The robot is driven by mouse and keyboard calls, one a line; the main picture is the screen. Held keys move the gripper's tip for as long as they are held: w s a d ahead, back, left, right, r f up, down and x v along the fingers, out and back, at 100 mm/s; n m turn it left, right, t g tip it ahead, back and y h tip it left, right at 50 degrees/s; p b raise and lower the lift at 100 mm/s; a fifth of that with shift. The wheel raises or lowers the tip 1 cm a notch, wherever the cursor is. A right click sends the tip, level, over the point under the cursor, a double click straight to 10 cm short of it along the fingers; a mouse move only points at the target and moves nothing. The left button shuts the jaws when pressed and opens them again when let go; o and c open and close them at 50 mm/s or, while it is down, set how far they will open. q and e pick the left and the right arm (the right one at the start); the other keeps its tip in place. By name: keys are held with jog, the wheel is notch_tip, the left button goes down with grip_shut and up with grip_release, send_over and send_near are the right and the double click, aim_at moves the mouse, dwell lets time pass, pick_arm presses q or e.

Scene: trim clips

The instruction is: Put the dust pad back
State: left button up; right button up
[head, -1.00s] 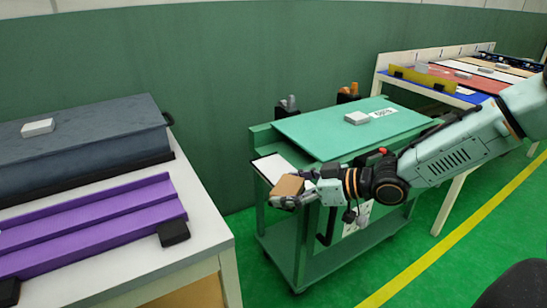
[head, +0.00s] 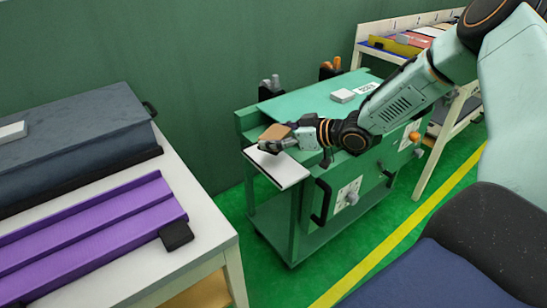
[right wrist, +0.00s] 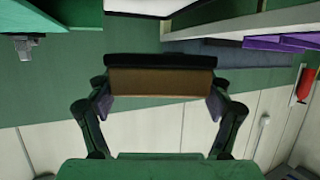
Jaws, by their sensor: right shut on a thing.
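The dust pad (head: 276,131) is a small tan-brown block at the left end of the green cart. My right gripper (head: 276,143) is shut on it. In the right wrist view the pad (right wrist: 160,82) spans between the two fingers, with a dark strip along its upper side. A white panel (head: 285,173) with a dark edge lies on the cart's left end, just below the gripper. I cannot tell whether the pad touches the cart or panel. My left gripper is not in view.
The green cart (head: 305,106) carries a small white block (head: 343,96) on top. At left a white table (head: 190,215) holds purple trim strips (head: 95,220) and a dark grey case (head: 70,140). Another bench (head: 440,150) stands at the back right. Green floor lies between.

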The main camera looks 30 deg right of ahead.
aim_at(275, 161)
jog(key=shift+w+a+f, duration=0.15)
jog(key=shift+f, duration=0.8)
jog(key=f+b, duration=0.2)
jog(key=f, duration=0.1)
jog(key=shift+s+f, duration=0.2)
jog(key=shift+f, duration=0.05)
jog(key=shift+w+f+b, duration=0.1)
jog(key=shift+f+b, duration=0.05)
jog(key=shift+b, duration=0.15)
jog(key=shift+w, duration=0.15)
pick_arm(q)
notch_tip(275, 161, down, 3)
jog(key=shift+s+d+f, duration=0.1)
pick_arm(e)
jog(key=shift+s, duration=0.2)
jog(key=o, duration=1.4)
jog(key=shift+c, duration=0.2)
jog(key=o, duration=0.3)
jog(key=shift+w+f, duration=0.15)
jog(key=shift+o, duration=0.2)
